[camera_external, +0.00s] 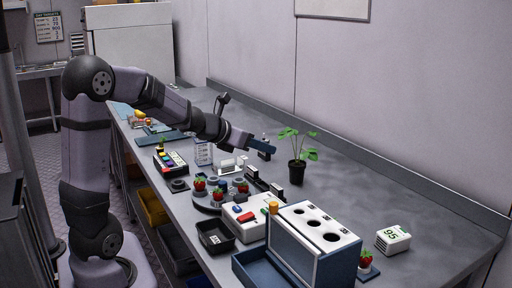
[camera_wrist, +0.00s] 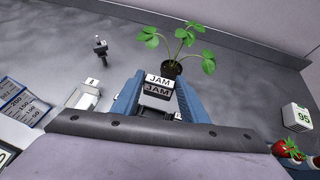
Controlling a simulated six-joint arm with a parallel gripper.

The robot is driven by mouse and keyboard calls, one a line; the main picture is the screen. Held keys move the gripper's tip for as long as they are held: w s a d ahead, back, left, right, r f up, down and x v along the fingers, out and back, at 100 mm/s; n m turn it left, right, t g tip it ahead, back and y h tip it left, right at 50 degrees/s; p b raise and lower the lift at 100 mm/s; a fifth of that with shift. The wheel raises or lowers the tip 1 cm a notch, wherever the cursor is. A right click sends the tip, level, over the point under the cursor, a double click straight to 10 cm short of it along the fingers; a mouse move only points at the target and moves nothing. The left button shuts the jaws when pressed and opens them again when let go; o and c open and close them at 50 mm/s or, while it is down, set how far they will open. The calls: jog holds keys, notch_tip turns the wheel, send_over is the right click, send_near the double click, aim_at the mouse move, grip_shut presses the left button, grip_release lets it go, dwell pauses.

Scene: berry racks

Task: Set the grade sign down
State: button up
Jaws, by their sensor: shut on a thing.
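The grade sign (camera_wrist: 157,91) is a small dark block with white faces lettered JAM. In the wrist view it sits between the two blue fingers of my gripper (camera_wrist: 160,82), which is shut on it. In the external view my gripper (camera_external: 262,146) is over the middle of the bench, left of the potted plant. The sign cannot be made out clearly there. Whether its underside touches the bench cannot be told.
The potted plant (camera_external: 297,171) stands close beyond the gripper; it also shows in the wrist view (camera_wrist: 172,68). A turntable with berries (camera_external: 210,199), a white-topped box with holes (camera_external: 318,226) and a white block marked 95 (camera_external: 393,240) stand nearer. Bench behind the plant is clear.

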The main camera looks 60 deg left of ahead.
jog(key=w+a+r+p, duration=0.1)
jog(key=w+a+r, duration=0.1)
jog(key=a, duration=0.8)
jog(key=w+a+r+p, duration=0.1)
jog(key=a+r+p, duration=0.15)
jog(key=a, duration=0.75)
jog(key=s+a+f, duration=0.2)
jog(key=s+a, duration=0.4)
jog(key=a, duration=0.2)
jog(key=s+a+f+p, duration=0.1)
jog(key=s+a+f, duration=0.1)
jog(key=s+a, duration=0.3)
jog(key=a, duration=0.4)
jog(key=shift+s+f, duration=0.2)
jog(key=shift+s, duration=0.2)
jog(key=shift+f+p, duration=1.05)
jog(key=shift+f, duration=3.95)
jog(key=shift+f, duration=0.2)
